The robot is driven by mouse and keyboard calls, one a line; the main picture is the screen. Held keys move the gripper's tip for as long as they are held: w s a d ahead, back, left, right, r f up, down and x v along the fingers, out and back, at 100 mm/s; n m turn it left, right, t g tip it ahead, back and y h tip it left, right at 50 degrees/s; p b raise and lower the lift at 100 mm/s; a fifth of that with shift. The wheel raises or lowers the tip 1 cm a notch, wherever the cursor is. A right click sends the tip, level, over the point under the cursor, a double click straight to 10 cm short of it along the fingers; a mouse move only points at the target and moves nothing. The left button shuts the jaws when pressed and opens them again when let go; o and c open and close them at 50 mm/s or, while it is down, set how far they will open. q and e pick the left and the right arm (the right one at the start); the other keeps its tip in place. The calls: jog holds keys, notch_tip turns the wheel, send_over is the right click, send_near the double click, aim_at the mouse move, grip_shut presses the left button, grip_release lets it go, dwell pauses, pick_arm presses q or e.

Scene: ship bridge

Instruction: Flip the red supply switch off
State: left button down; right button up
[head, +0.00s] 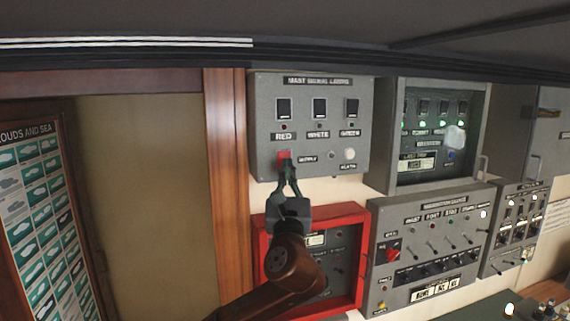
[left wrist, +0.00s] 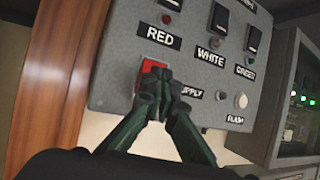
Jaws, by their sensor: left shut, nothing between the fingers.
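The red supply switch (head: 284,157) is on the lower left of the grey mast signal lights panel (head: 265,110), left of its SUPPLY label. It also shows in the left wrist view (left wrist: 152,66), partly covered by my fingertips. My left gripper (head: 287,170) is shut and empty, with its tips at the lower part of the switch. In the left wrist view the closed fingertips (left wrist: 160,85) overlap the switch; I cannot tell whether they touch it. The switch's position is hard to tell. My right gripper is not in view.
Black rocker switches labelled RED, WHITE and GREEN (head: 319,108) sit above. A white round button (head: 350,154) is at the lower right. A red-framed panel (head: 358,215) is below, partly behind my left arm. Another grey box with green lights (head: 393,140) stands to the right.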

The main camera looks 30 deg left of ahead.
pick_arm(q)
jog(key=s+d, duration=0.1)
jog(key=d, duration=0.1)
jog(key=s+d+f, duration=0.1)
jog(key=s, duration=0.1)
jog(key=shift+s+d+f, duration=0.1)
jog(key=shift+s+d, duration=0.05)
jog(key=shift+d, duration=0.25)
dwell(0.4)
